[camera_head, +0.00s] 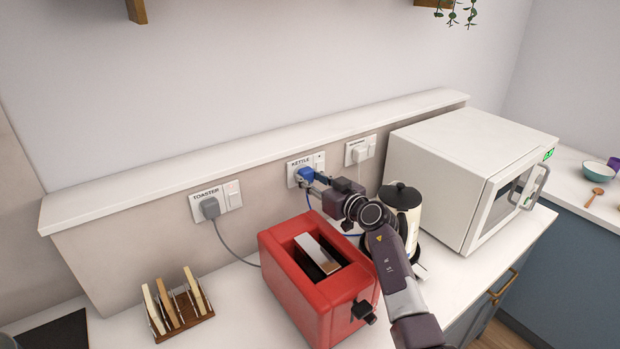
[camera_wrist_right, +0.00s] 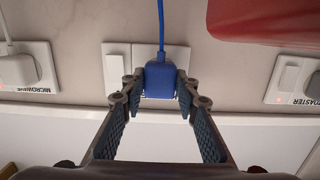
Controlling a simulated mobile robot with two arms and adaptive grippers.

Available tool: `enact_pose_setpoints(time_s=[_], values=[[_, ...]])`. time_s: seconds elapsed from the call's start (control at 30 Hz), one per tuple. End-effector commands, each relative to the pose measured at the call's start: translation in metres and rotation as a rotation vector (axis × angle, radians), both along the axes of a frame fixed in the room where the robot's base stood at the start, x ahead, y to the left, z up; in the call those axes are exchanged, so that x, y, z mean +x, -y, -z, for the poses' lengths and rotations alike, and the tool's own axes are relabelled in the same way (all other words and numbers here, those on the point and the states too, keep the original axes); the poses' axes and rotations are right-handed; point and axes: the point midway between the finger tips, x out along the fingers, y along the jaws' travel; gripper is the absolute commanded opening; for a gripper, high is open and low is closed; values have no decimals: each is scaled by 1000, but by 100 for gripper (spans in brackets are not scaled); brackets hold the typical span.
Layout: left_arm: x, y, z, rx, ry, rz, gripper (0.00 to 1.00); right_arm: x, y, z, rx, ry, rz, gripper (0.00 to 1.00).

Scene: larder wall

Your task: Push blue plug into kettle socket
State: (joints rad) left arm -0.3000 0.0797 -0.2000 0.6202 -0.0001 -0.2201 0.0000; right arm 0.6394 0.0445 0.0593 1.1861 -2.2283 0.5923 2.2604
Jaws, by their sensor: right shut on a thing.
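The blue plug (camera_head: 305,175) is at the wall socket labelled KETTLE (camera_head: 293,165), the middle one of three. It also shows in the right wrist view (camera_wrist_right: 160,80), in front of the socket plate (camera_wrist_right: 117,62), with its blue cable running away from it. I cannot tell whether it sits fully against the plate. My right gripper (camera_head: 317,178) is shut on the blue plug, one finger on each side, as the right wrist view (camera_wrist_right: 160,85) shows. The kettle (camera_head: 402,198), white with a black lid, stands behind my right arm, partly hidden. My left gripper is not in view.
A red toaster (camera_head: 285,262) stands in front of the sockets. Its grey plug (camera_head: 210,208) is in the TOASTER socket (camera_head: 233,198); a white plug (camera_head: 361,155) is in the right-hand socket. A white microwave (camera_head: 450,165) stands right, a toast rack (camera_head: 182,325) left. A ledge (camera_head: 260,138) runs above.

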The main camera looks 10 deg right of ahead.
Motion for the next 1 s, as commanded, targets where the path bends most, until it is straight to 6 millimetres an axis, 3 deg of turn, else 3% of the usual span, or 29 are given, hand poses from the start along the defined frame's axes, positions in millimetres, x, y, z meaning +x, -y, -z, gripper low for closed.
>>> enact_pose_setpoints(time_s=[0.73, 0.77, 0.93, 1.0], values=[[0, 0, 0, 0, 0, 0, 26, 10, -4, 0, 1, 0, -1, 7], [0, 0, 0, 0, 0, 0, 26, 10, -4, 0, 1, 0, -1, 30], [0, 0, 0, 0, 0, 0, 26, 10, -4, 0, 1, 0, 0, 49], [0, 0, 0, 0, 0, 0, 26, 10, -4, 0, 1, 0, 0, 49]])
